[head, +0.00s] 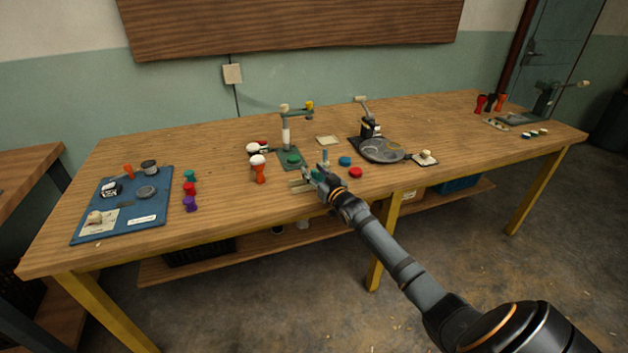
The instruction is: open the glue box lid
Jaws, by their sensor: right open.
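No box with a clearly readable glue label or lid shows in the head view, so I cannot tell which thing is the glue box. My right gripper (316,175) is open over the front middle of the wooden workbench (225,180). A small pale and green thing (299,184) lies just left of its fingers, partly hidden by them; I cannot tell whether they touch. My left gripper is out of view.
A green press stand (286,136) stands behind my right gripper, with an orange goblet drum (259,170) to its left. A blue mat (150,218) with parts lies at left.

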